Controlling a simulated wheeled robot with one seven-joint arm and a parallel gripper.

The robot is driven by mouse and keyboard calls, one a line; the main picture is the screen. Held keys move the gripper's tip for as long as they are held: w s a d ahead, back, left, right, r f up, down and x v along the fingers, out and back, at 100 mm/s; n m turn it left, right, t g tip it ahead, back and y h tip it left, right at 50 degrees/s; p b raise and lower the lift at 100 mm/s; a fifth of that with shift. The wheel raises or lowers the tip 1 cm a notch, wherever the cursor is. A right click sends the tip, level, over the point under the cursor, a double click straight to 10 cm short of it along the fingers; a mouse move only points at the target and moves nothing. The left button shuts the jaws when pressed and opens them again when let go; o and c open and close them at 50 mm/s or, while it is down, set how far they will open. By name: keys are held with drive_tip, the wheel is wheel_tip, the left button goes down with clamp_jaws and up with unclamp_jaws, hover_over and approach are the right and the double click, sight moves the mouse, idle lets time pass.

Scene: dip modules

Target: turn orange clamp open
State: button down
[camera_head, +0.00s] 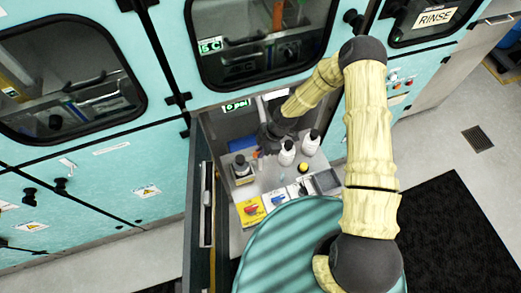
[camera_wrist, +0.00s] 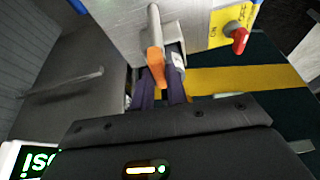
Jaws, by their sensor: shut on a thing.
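The orange clamp (camera_wrist: 155,66) is a small orange lever on a pale rod beside a grey metal block, upper middle of the wrist view. My gripper (camera_wrist: 162,86) has its two dark purple fingers closed around the clamp's lower end, which is partly hidden between them. In the head view, my gripper (camera_head: 266,143) reaches into the open bay at the back left, and a small orange spot (camera_head: 254,155) shows beside it. The clamp's exact angle is hard to judge there.
White bottles (camera_head: 286,153) with black caps stand right of my gripper, and a dark-capped bottle (camera_head: 241,168) stands left. A yellow panel with a red knob (camera_head: 251,210) lies nearer the front; a red knob (camera_wrist: 240,40) also shows in the wrist view. Bay walls are close.

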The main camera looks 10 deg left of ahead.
drive_tip(key=m+t+b, duration=0.1)
drive_tip(key=m+b, duration=0.2)
drive_tip(key=m, duration=0.1)
drive_tip(key=shift+s+f+t+b, duration=0.1)
drive_tip(key=shift+f+t+b, duration=0.05)
drive_tip(key=shift+t+b, duration=0.25)
drive_tip(key=m+b, duration=0.1)
drive_tip(key=m, duration=0.1)
drive_tip(key=m+t+b, duration=0.1)
drive_tip(key=m+b, duration=0.1)
drive_tip(key=m, duration=0.1)
drive_tip(key=shift+s+t, duration=0.15)
drive_tip(key=shift+t, duration=0.15)
drive_tip(key=m+b, duration=0.1)
drive_tip(key=m, duration=0.1)
drive_tip(key=m+t+b, duration=0.1)
drive_tip(key=m+b, duration=0.1)
drive_tip(key=shift+s+t+h, duration=0.1)
drive_tip(key=shift+t+h, duration=0.2)
drive_tip(key=shift+s+a+r+m+t+h+b, duration=0.1)
drive_tip(key=shift+m+t+h+b, duration=0.3)
drive_tip(key=shift+m, duration=0.7)
drive_tip(key=shift+r+m+t+h+b, duration=0.15)
drive_tip(key=shift+m+b, duration=0.35)
drive_tip(key=shift+m, duration=0.6)
drive_tip(key=c, duration=1.4)
unclamp_jaws()
